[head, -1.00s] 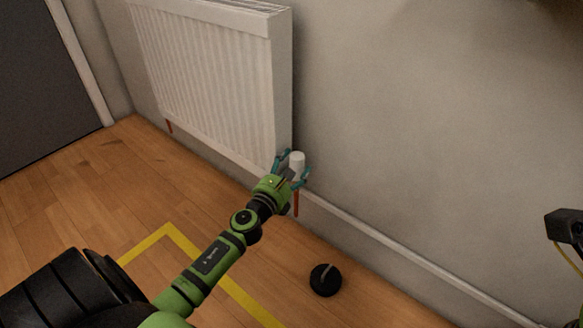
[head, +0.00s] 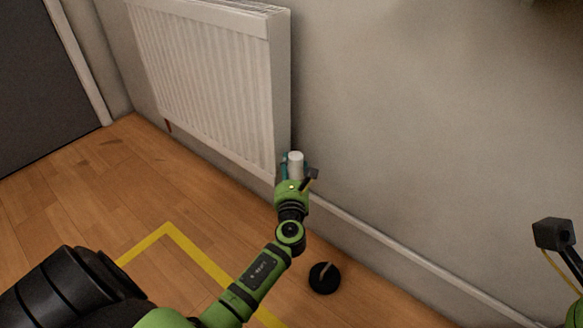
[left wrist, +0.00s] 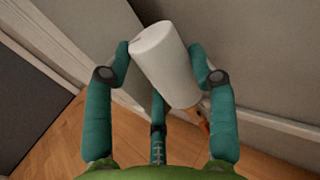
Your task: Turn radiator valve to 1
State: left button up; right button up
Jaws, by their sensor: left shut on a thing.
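The white radiator valve (head: 296,164) is an upright cylinder at the lower right corner of the white radiator (head: 205,85). My left gripper (head: 298,172) reaches it from the front, with its teal fingers on either side. In the left wrist view the valve (left wrist: 165,64) lies between the fingertips of my left gripper (left wrist: 162,62), which is shut on it. No number can be read on the valve. An orange-brown pipe (left wrist: 203,118) shows below the valve. My right gripper cannot be made out in these views.
A black round object (head: 324,278) sits on the wooden floor to the right of my left arm. A yellow line (head: 200,264) marks the floor. The wall and skirting board (head: 375,242) run behind the valve. A dark door (head: 45,85) stands at far left.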

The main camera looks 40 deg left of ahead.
pick_arm(q)
jog(key=o, duration=0.9)
jog(key=v, duration=1.2)
